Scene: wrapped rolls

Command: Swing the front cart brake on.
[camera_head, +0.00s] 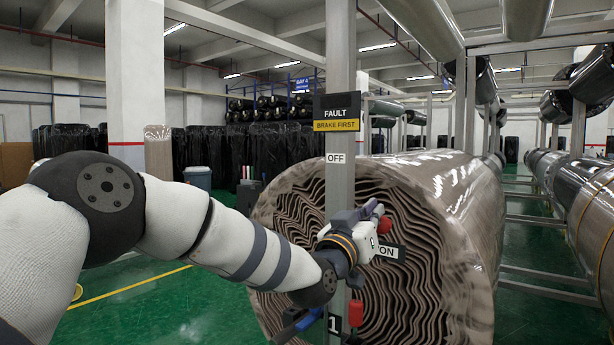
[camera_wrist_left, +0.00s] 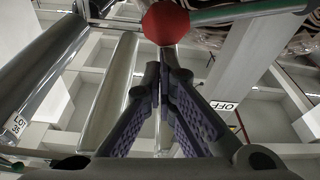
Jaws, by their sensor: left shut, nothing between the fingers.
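The brake post (camera_head: 340,120) stands in front of a large wrapped roll, with an OFF label (camera_head: 336,158) above and an ON label (camera_head: 387,252) lower right. A red knob (camera_head: 379,210) shows beside the post, close to my left gripper (camera_head: 362,214). In the left wrist view the red knob (camera_wrist_left: 166,23) sits on the end of a grey-green rod, just beyond the fingertips of my left gripper (camera_wrist_left: 164,68). Those fingers are shut with nothing between them. I cannot tell whether they touch the knob. My left wrist hides part of the post. My right gripper is out of view.
The wrapped roll (camera_head: 470,210) fills the space behind the post. A second red part (camera_head: 355,313) is low on the post. Racks with metallic rolls (camera_head: 590,215) stand right. Green floor (camera_head: 150,310) is open at left.

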